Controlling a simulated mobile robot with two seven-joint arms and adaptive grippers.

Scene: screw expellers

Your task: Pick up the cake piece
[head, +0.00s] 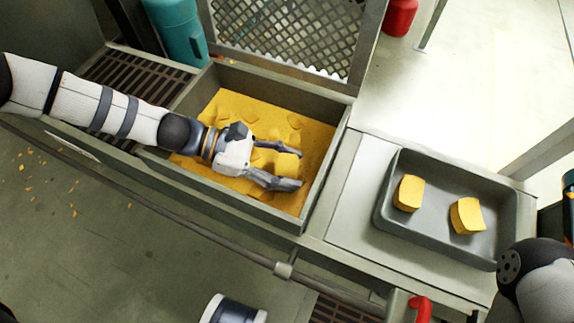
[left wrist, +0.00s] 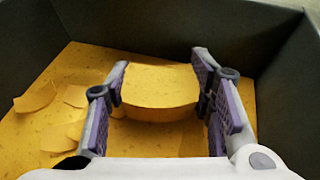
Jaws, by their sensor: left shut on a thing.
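My left gripper (head: 286,168) reaches into a grey bin (head: 330,170) of yellow meal and flakes. Its fingers are shut on a yellow cake piece (head: 287,163). In the left wrist view the cake piece (left wrist: 160,92) sits between the two purple-padded fingers of the left gripper (left wrist: 163,90). I cannot tell whether the piece still touches the meal. Two more yellow cake pieces, a left one (head: 409,193) and a right one (head: 467,216), lie apart in a grey tray (head: 445,252) to the right. My right gripper is not in view.
A metal mesh guard (head: 290,30) stands behind the bin. A teal cylinder (head: 176,30) and a red one (head: 400,16) stand at the back. A rail (head: 230,247) runs along the front. The tray has bare floor around its pieces.

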